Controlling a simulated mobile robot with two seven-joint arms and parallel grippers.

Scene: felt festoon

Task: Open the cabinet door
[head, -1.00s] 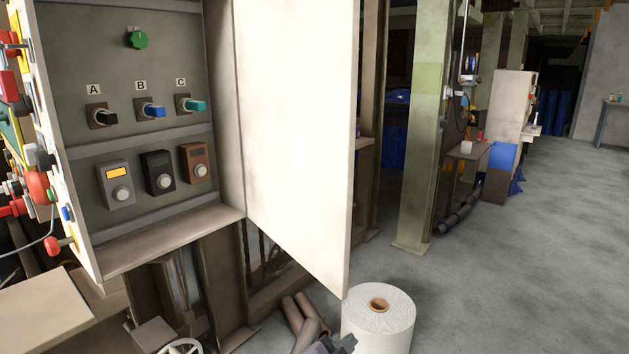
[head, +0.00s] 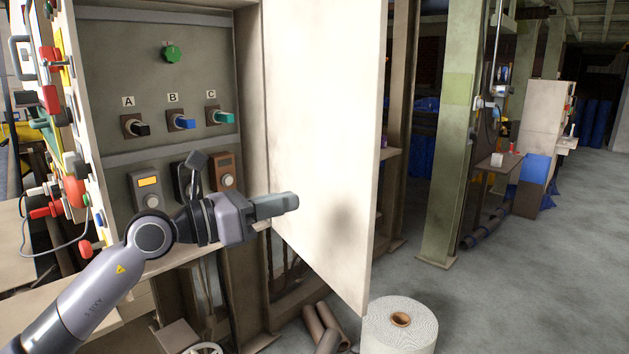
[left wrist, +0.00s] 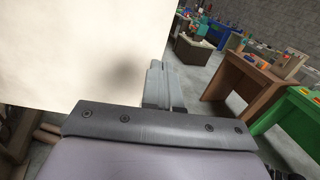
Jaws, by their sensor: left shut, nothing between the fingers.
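The cabinet (head: 250,70) is at the left of the head view. Its cream door (head: 325,130) stands swung open to the right, showing its inner face. Inside are a green knob (head: 172,54), switches labelled A, B and C, and several small devices below. My left gripper (head: 290,203) is shut and empty, in front of the door's inner face near its lower hinge side. I cannot tell whether it touches the door. The left wrist view shows the fingers (left wrist: 160,85) beside the door's pale face (left wrist: 75,50). My right gripper is not in view.
A white roll (head: 400,325) stands on the floor below the door, with brown tubes (head: 325,325) beside it. A green post (head: 455,130) rises behind the door. Open floor lies to the right. Workbenches (left wrist: 255,85) show in the left wrist view.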

